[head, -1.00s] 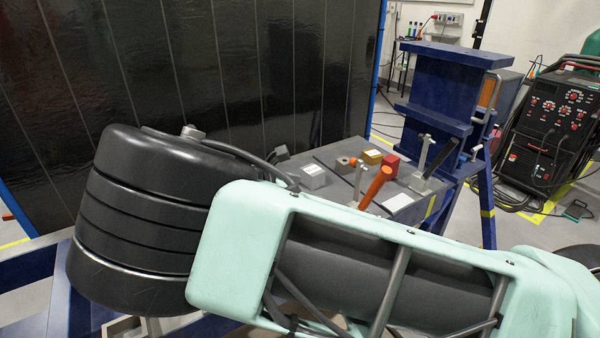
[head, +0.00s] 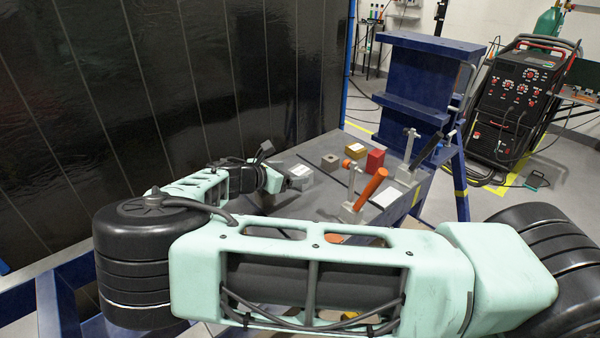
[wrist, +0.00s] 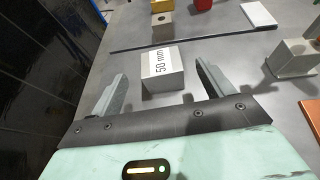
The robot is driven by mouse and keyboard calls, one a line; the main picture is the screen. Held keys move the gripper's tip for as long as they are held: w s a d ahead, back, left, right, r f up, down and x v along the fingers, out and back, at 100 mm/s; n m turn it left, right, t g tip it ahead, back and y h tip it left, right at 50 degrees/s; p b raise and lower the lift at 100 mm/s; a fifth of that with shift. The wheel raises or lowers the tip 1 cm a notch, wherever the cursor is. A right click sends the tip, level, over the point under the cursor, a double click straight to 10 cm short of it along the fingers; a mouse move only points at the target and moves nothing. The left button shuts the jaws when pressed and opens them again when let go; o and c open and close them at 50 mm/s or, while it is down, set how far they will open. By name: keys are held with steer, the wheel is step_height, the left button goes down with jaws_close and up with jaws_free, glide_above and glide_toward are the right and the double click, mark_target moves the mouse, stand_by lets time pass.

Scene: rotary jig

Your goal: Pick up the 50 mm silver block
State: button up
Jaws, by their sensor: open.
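The silver block (wrist: 162,70), marked "50 mm", sits on the grey table (wrist: 210,60). In the wrist view it lies just ahead of my gripper (wrist: 160,88), roughly centred between the two open fingers and apart from both. In the head view the silver block (head: 300,178) shows to the right of my wrist, partly hidden by it. My gripper's fingers are mostly hidden there.
Beyond the block are a brownish block with a hole (head: 331,162), a gold block (head: 355,151) and a red block (head: 376,160). An orange-handled clamp (head: 370,188) stands to the right, by a white plate (head: 386,197). A black curtain (head: 200,90) borders the left.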

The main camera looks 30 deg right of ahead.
mark_target(299, 170)
steer(key=p+x, duration=0.2)
steer(key=x, duration=0.5)
steer(key=shift+d+f, duration=0.1)
steer(key=shift+d, duration=0.05)
steer(key=c, duration=1.3)
steer(key=shift+c, duration=0.2)
